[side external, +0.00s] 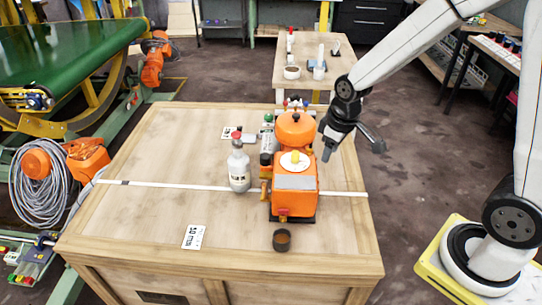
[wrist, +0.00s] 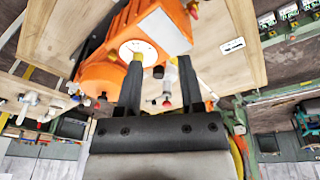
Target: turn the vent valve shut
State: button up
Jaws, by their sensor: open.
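The orange machine (side external: 292,200) stands on the wooden bench, with a white disc and yellow knob (side external: 295,157) on its upper part. An orange dome (side external: 296,127) rises behind it. Small red and green knobs (side external: 268,118) sit at its back left; I cannot tell which part is the vent valve. My gripper (side external: 350,147) is open and empty, in the air to the right of the dome. In the wrist view its fingers (wrist: 160,78) frame part of the orange machine (wrist: 104,76). The white disc (wrist: 136,48) shows near the left finger, which hides some of it.
A grey bottle with a red cap (side external: 239,168) stands left of the machine. A dark round cup (side external: 282,240) is in front, and a white label card (side external: 193,237) lies at the front left. The bench top (side external: 160,150) is clear at the left. A second table (side external: 300,75) stands behind.

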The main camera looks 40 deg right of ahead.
jog(key=w+d+f+n, duration=0.2)
jog(key=w+d+n, duration=0.15)
jog(key=w, duration=0.45)
jog(key=n+g, duration=0.2)
jog(key=n, duration=0.1)
send_over(309, 149)
jog(key=shift+d+f, duration=0.15)
jog(key=shift+f, duration=1.4)
jog(key=shift+f, duration=3.9)
grip_shut()
